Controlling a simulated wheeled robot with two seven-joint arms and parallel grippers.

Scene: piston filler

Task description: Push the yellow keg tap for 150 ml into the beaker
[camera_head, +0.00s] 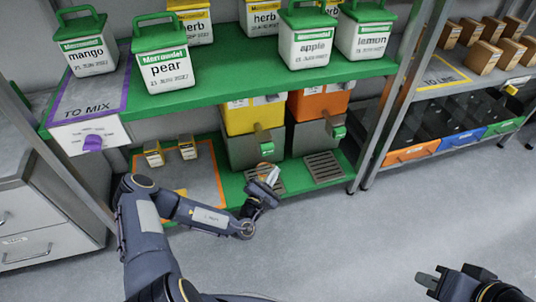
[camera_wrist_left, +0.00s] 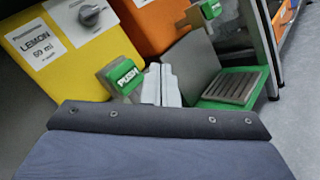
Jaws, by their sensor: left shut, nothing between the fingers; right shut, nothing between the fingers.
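The yellow keg (camera_head: 250,117) stands on the lower green shelf. In the left wrist view the yellow keg (camera_wrist_left: 75,40) reads "LEMON 50 ml". Its green tap (camera_head: 267,148) sticks out at the front; in the left wrist view the tap (camera_wrist_left: 122,76) reads "PUSH". My left gripper (camera_head: 270,174) is shut and empty, just below and in front of this tap. In the left wrist view its pale fingertips (camera_wrist_left: 161,84) are close together, right beside the tap; contact cannot be told. I cannot make out a beaker. My right gripper (camera_head: 427,281) is shut and empty, low over the floor.
An orange keg (camera_head: 318,102) with its own green tap (camera_head: 338,131) stands to the right, above a drip grate (camera_head: 323,166). The green upper shelf (camera_head: 235,84) overhangs the kegs. The floor in front is clear.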

